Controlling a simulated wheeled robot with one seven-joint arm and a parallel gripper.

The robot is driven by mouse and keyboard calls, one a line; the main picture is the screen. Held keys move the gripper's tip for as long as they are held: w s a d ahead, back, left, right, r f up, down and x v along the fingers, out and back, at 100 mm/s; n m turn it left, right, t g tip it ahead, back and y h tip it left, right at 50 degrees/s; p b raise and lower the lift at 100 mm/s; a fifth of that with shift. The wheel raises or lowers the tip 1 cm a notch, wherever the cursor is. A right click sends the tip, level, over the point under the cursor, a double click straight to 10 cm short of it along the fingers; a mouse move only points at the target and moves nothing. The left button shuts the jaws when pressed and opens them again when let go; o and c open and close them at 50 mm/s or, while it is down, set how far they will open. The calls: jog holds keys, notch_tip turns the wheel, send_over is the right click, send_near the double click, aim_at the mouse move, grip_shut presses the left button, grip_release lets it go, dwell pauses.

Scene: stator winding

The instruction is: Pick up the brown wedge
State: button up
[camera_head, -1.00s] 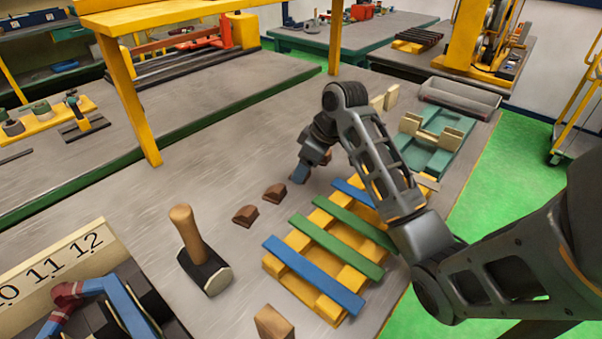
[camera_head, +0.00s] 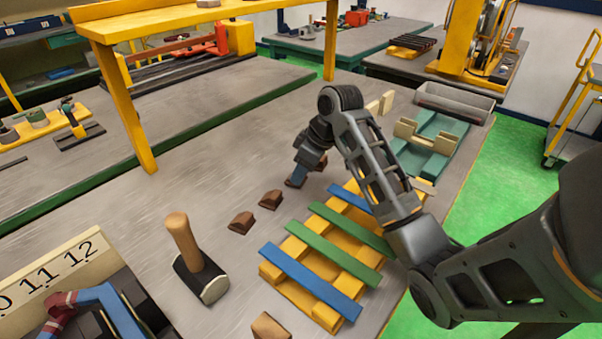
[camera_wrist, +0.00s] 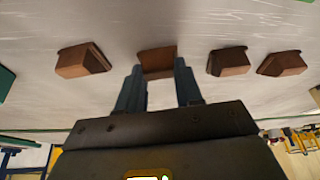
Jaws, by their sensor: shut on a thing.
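My gripper (camera_wrist: 158,86) is shut on a brown wedge (camera_wrist: 157,60), with one blue-grey finger at each side of it in the wrist view. In the head view my gripper (camera_head: 295,182) is low over the grey tabletop, and the held wedge is mostly hidden by it. I cannot tell whether the wedge is clear of the table. Other brown wedges lie in the same row: one (camera_wrist: 84,60) to the left and two, a nearer one (camera_wrist: 228,62) and a farther one (camera_wrist: 282,64), to the right in the wrist view.
A yellow rack with blue and green bars (camera_head: 335,245) stands right of my gripper. A mallet (camera_head: 200,270) stands left, near a numbered box (camera_head: 60,265). Another brown block (camera_head: 270,327) lies at the front. A green tray (camera_head: 437,140) lies at the back right.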

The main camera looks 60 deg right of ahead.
jog(key=shift+r, duration=0.4)
jog(key=v, duration=0.3)
jog(key=shift+w+r, duration=0.2)
jog(key=shift+w, duration=0.1)
jog(key=s+r+p, duration=0.5)
jog(key=s+r, duration=0.1)
jog(key=s, duration=0.5)
jog(key=shift+d+r, duration=0.2)
jog(key=shift+r, duration=0.05)
